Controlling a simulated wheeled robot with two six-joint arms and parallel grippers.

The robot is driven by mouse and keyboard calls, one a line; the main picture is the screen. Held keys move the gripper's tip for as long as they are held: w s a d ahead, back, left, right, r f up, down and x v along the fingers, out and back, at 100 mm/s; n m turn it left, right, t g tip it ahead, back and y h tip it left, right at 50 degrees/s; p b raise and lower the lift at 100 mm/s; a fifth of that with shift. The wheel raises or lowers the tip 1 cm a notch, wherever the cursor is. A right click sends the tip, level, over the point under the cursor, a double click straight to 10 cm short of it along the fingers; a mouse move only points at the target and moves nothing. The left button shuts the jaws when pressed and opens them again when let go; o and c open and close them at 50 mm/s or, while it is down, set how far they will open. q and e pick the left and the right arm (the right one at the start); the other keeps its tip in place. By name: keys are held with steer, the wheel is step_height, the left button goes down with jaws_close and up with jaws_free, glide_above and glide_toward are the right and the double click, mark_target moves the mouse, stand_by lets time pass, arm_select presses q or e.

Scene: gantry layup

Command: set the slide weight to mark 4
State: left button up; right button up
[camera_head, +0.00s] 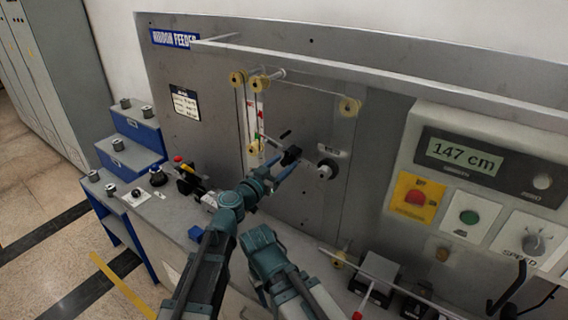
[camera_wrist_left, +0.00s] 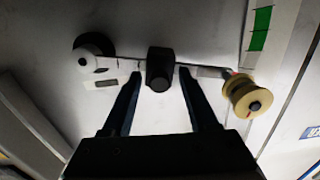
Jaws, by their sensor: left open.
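The slide weight (camera_wrist_left: 160,70) is a black block on a thin pale lever arm (camera_wrist_left: 212,72) in the left wrist view. In the head view the weight (camera_head: 291,155) is a small dark block in front of the grey panel. My left gripper (camera_wrist_left: 157,80) is open, with one dark finger on each side of the weight; I cannot tell whether either finger touches it. In the head view the left gripper (camera_head: 284,168) reaches up to the weight from below left. No mark numbers on the lever arm are readable. My right gripper is not in view.
A yellow roller (camera_wrist_left: 247,97) sits close right of the left gripper; a round knob (camera_wrist_left: 93,51) sits left of it. A display (camera_head: 464,155) reads 147 cm. Blue steps (camera_head: 133,128) with metal weights stand at left. Small fixtures crowd the ledge at lower right.

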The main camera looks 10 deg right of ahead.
arm_select(q)
steer(key=shift+w+d, duration=0.25)
jaws_close()
stand_by(0.4)
